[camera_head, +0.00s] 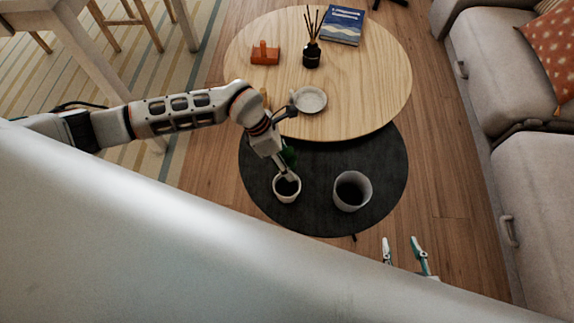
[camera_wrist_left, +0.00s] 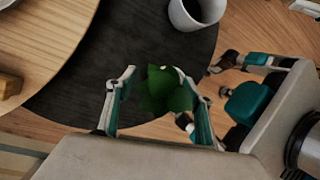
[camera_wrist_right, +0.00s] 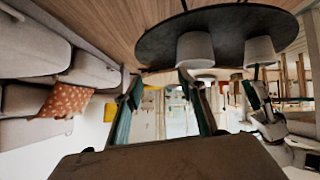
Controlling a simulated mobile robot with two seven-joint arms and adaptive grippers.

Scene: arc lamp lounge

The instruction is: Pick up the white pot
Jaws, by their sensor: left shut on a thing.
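Green leaves (camera_wrist_left: 166,92) show between the left fingers in the left wrist view and hide most of what is gripped. Whether the pot touches the rug cannot be told. A larger white pot (camera_head: 352,204) stands to its right and also shows in the left wrist view (camera_wrist_left: 190,18). My right gripper (camera_head: 402,240) is open and empty, off the rug's lower right edge.
A round wooden table (camera_head: 370,75) stands behind, with a pale dish (camera_head: 310,99), an orange object (camera_head: 265,55), a dark reed diffuser (camera_head: 311,56) and a blue book (camera_head: 343,25). A grey sofa (camera_head: 490,70) lines the right. Wooden floor between rug (camera_head: 320,225) and sofa is clear.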

